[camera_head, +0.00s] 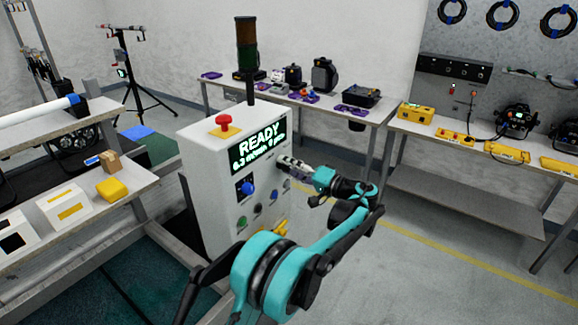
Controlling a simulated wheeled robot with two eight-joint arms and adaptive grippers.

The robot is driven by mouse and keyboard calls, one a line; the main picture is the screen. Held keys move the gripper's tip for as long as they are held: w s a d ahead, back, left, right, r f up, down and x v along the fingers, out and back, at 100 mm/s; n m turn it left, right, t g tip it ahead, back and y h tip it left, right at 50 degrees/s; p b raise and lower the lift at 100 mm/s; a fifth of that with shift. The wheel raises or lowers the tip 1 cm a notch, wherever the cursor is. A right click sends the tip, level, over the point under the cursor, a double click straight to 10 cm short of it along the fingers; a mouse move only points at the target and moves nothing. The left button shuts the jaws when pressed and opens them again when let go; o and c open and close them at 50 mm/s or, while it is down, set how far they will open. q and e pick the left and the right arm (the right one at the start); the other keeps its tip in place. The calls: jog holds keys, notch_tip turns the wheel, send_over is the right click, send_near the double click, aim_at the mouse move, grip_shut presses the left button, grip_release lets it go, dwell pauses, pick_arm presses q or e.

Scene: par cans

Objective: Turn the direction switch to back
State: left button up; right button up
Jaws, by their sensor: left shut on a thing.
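The white control cabinet (197,170) stands in the middle, with a lit green display (258,150) reading READY. My left gripper (287,162) is at the upper right of its front panel, beside the display. It is shut on a small control there, which I take to be the direction switch. The fingers hide it, so its setting cannot be read. A blue knob (248,188) on a dark plate sits lower left of the gripper, apart from it. My right gripper is not in view.
A red button (224,121) and a dark signal tower (247,60) top the cabinet. A bench (75,145) with boxes stands close on the left. Other benches line the back and right. The floor (440,250) on the right is clear.

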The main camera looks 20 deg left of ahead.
pick_arm(q)
jog(key=shift+m+p, duration=1.3)
jog(key=shift+m, duration=5.2)
jog(key=o, duration=1.2)
jog(key=shift+c, duration=0.2)
